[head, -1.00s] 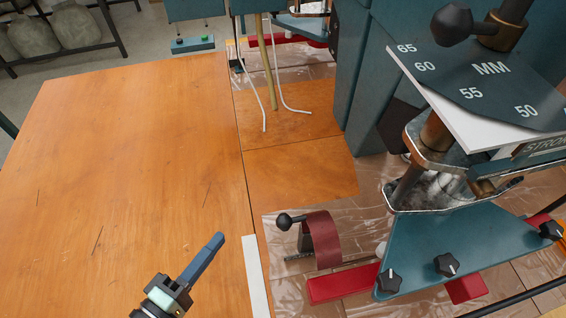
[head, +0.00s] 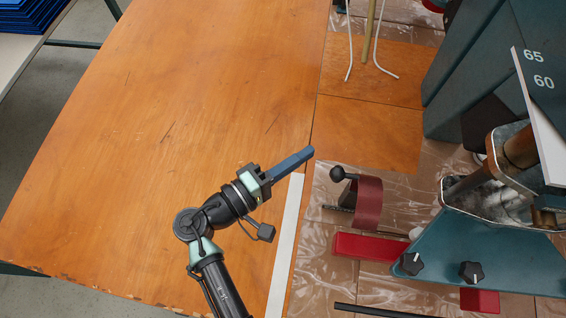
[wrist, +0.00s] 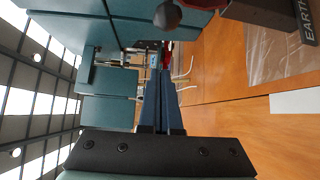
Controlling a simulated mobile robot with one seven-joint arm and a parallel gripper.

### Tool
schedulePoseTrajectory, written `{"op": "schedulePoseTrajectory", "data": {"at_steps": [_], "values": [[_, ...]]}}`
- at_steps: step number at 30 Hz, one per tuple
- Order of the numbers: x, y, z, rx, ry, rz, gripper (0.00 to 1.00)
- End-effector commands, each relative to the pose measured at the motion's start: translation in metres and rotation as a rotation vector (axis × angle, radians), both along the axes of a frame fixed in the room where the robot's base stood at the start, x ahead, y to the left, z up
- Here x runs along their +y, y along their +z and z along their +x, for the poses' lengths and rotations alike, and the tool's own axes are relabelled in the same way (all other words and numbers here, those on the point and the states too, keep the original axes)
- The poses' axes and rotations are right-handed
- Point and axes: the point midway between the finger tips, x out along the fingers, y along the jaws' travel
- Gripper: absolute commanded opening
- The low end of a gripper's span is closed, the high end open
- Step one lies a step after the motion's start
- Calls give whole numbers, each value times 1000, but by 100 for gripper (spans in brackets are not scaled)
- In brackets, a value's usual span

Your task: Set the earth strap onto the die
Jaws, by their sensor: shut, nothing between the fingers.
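The earth strap looks to be the dark red curved band (head: 368,203) with a black ball knob (head: 338,173), on the plastic-covered surface right of the wooden table. In the wrist view a dark bar marked "EARTH" (wrist: 270,14) shows at the upper right, with the ball knob (wrist: 167,15) left of it. My gripper (head: 309,153) is shut and empty over the table's right edge, up and left of the strap and apart from it. Its blue fingers (wrist: 160,78) lie together in the wrist view. I cannot tell which part is the die.
A red bar (head: 370,246) lies just below the strap. A teal machine base (head: 480,250) with black knobs and a metal column stands at the right. Two pale bent rods (head: 349,60) hang at the top. The wooden table (head: 200,110) is largely clear.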

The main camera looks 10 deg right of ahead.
Motion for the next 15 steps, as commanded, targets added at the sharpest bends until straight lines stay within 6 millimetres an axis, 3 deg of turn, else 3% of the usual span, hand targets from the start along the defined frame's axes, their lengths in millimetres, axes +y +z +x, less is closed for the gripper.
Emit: {"op": "schedulePoseTrajectory", "data": {"at_steps": [4, 9, 15], "values": [[-29, 1, 16, 1, -5, 1, 0], [-32, 2, -8, 4, 0, 0, 0], [-35, 2, -21, 0, 0, 1, 0]]}}
